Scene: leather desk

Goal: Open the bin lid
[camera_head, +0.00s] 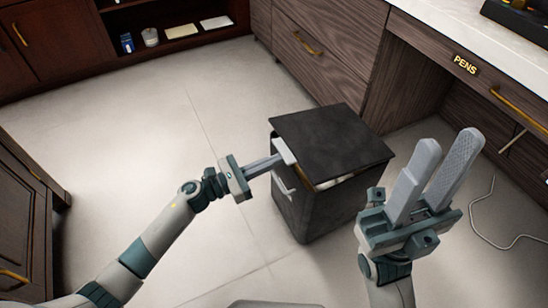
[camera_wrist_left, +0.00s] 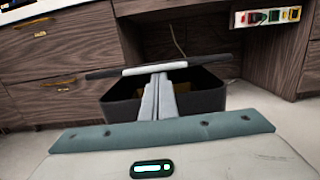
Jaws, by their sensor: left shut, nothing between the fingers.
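The dark bin (camera_head: 325,205) stands on the floor in the middle of the head view. Its black lid (camera_head: 335,143) is partly raised, with a gap along the near edge showing a pale inside; the dark inside of the bin (camera_wrist_left: 208,92) shows below the lid in the left wrist view. A pale handle strip (camera_head: 284,152) sits at the lid's left edge. My left gripper (camera_head: 278,158) is shut and empty, its fingertips at the strip from below; whether they touch is hard to tell. My right gripper (camera_head: 450,139) is open and empty, in front of the bin's right side.
Wooden drawers (camera_head: 325,45) stand close behind the bin. A desk with a white top (camera_head: 470,35) and a PENS label is at the right. A white cable (camera_head: 490,235) lies on the floor at the right. The tiled floor (camera_head: 130,130) to the left is clear.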

